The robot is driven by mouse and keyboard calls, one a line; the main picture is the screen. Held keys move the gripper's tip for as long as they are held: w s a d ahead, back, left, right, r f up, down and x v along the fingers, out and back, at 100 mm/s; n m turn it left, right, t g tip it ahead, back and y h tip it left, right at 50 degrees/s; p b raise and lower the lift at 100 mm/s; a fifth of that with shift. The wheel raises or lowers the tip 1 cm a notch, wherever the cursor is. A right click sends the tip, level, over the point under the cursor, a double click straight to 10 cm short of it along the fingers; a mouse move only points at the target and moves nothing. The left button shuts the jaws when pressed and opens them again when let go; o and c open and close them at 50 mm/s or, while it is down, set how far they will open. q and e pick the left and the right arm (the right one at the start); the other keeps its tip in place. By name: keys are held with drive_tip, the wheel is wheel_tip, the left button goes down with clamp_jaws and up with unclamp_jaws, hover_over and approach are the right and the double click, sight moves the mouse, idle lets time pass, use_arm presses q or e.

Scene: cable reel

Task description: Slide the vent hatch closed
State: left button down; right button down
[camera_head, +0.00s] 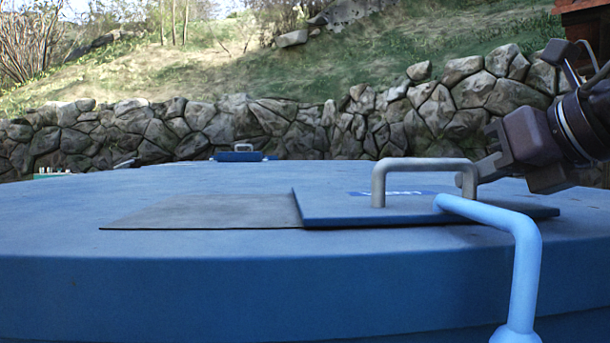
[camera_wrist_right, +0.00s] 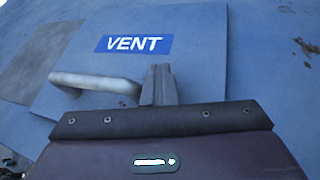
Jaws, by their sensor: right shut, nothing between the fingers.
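The vent hatch is a flat blue plate (camera_head: 330,213) on top of the big blue drum-like body, with a grey U-shaped handle (camera_head: 425,164). A flat grey rectangle (camera_head: 205,213) lies uncovered to its left. In the right wrist view the hatch plate (camera_wrist_right: 205,70) carries a VENT label (camera_wrist_right: 134,44), and the handle (camera_wrist_right: 95,84) lies left of the fingers. My right gripper (camera_head: 482,170) is shut and empty, at the right post of the handle, not around it; I cannot tell whether it touches. It also shows in the right wrist view (camera_wrist_right: 160,84). My left gripper is not in view.
A light blue bent pipe (camera_head: 525,265) rises in front of the hatch's right part. A small blue item with a grey handle (camera_head: 238,156) sits at the far edge. A stone wall (camera_head: 240,125) stands behind. The top left of the hatch is clear.

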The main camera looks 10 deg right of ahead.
sight(313, 206)
drive_tip(key=shift+w+a, duration=0.4)
drive_tip(key=shift+a, duration=2.9)
drive_tip(key=shift+w+a, duration=0.35)
drive_tip(key=shift+a, duration=2.95)
drive_tip(key=shift+w+a, duration=0.4)
drive_tip(key=shift+a, duration=2.9)
drive_tip(key=shift+s+d+r, duration=0.1)
drive_tip(key=shift+d+r, duration=0.45)
drive_tip(key=shift+r, duration=0.2)
drive_tip(key=shift+s+d+r, duration=0.1)
drive_tip(key=shift+d+r, duration=0.4)
drive_tip(key=shift+r, duration=0.25)
drive_tip(key=s+a+r, duration=0.1)
drive_tip(key=s+r, duration=0.1)
drive_tip(key=s, duration=1)
drive_tip(key=shift+a, duration=0.15)
drive_tip(key=shift+w, duration=0.1)
